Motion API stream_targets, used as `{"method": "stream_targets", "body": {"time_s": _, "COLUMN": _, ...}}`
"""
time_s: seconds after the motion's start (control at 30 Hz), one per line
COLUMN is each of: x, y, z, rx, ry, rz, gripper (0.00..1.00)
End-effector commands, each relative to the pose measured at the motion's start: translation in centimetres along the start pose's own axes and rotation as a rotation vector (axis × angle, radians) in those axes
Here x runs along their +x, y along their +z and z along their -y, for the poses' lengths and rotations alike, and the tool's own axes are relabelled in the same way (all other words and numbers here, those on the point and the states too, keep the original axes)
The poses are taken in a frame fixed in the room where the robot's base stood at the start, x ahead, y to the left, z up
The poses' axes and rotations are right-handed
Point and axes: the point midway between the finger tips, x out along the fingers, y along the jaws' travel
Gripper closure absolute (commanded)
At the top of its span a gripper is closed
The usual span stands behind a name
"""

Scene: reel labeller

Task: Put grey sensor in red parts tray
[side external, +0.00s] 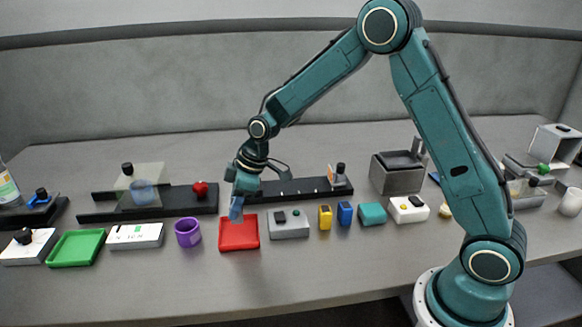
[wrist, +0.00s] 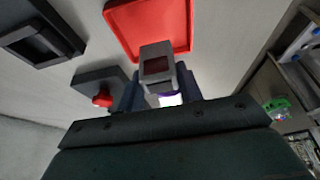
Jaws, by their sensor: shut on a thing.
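My gripper (side external: 237,212) is over the red parts tray (side external: 240,240), with its fingers pointing down near the tray's back edge. In the wrist view my gripper (wrist: 159,92) is shut on the grey sensor (wrist: 154,50), a small grey block with a dark red window. The red parts tray also shows in the wrist view (wrist: 125,20), beyond the sensor, and looks empty. In the side view the fingers hide the sensor, and I cannot tell how high it is above the tray floor.
A dark rail (side external: 290,190) lies behind. A green tray (side external: 76,248) is farther left. The table in front is clear.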

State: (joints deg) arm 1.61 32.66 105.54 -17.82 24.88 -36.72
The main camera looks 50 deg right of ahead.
Motion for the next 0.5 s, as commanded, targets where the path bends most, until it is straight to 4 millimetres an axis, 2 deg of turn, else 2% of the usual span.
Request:
{"method": "stream_targets", "body": {"time_s": 0.27, "x": 0.4, "y": 0.2, "z": 0.0, "rx": 0.0, "ry": 0.0, "rz": 0.0, "gripper": 0.87}}
{"method": "stream_targets", "body": {"time_s": 0.5, "x": 2.6, "y": 1.1, "z": 0.0, "rx": 0.001, "ry": -0.001, "rz": 0.002, "gripper": 0.87}}
